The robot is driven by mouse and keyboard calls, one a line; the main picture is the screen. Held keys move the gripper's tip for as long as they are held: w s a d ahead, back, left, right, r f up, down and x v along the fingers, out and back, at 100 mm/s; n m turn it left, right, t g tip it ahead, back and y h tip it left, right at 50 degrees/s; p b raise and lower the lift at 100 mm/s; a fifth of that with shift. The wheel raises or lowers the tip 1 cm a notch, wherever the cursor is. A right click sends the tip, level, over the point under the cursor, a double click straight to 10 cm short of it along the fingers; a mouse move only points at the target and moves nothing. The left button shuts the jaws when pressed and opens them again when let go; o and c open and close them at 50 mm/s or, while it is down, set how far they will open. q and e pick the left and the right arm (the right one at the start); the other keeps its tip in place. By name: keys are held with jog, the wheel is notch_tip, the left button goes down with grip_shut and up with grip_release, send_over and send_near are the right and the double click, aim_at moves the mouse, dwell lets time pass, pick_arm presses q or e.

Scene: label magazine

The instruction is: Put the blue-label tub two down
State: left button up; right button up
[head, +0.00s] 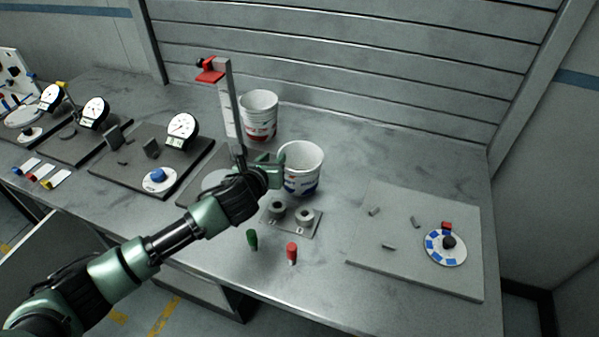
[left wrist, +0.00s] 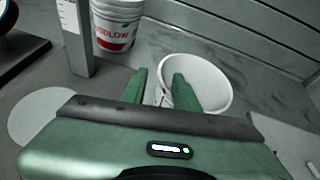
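The blue-label tub (head: 301,160) is white and open-topped, with blue and some orange-red low on its side. It stands upright near the middle of the bench. My left gripper (head: 274,169) is at its left side. In the left wrist view the fingers (left wrist: 160,78) are apart, with the near-left wall of the tub (left wrist: 212,85) showing between them. The right finger overlaps the tub's opening; I cannot tell whether either finger touches the wall. A second white tub (head: 259,112) with a red label stands behind; it also shows in the left wrist view (left wrist: 117,18). My right gripper is not in view.
A grey post (head: 228,95) with a red arm stands left of the tubs. A small plate (head: 292,222) with two grey cylinders, a green peg (head: 252,240) and a red peg (head: 292,253) are in front. A grey board (head: 400,265) lies right. Dial gauges stand left. The back right bench is clear.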

pick_arm(q)
jog(key=shift+x, duration=1.85)
jog(key=shift+s, duration=0.1)
jog(key=shift+c, duration=0.3)
grip_shut()
jog(key=shift+s+f, duration=0.15)
